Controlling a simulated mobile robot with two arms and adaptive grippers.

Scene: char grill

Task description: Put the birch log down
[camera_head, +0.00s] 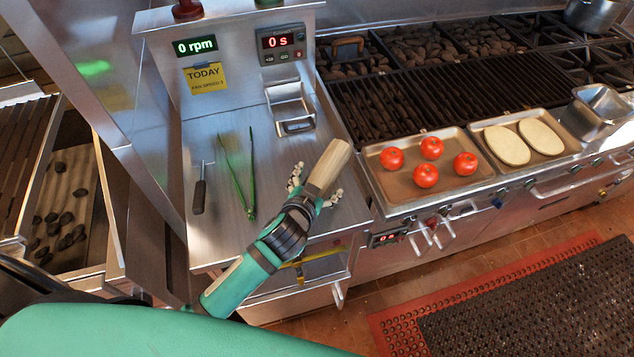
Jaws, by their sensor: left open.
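The birch log (329,165) is a short, pale, split piece of wood. It shows at the right edge of the steel counter (227,135), tilted up to the right in the picture. My left gripper (315,190) reaches in from the lower left. Its fingers are spread open, one on each side of the log's lower end. The log's lower end is partly hidden by the gripper. I cannot tell whether the log rests fully on the counter or whether a finger touches it. My right gripper is not in view.
Green tongs (250,185) and a dark-handled tool (200,190) lie on the counter left of the gripper. A metal holder (290,108) stands behind. To the right are a tray (401,194) with several tomatoes, a tray with two flatbreads (507,146), and the grill grates (420,95).

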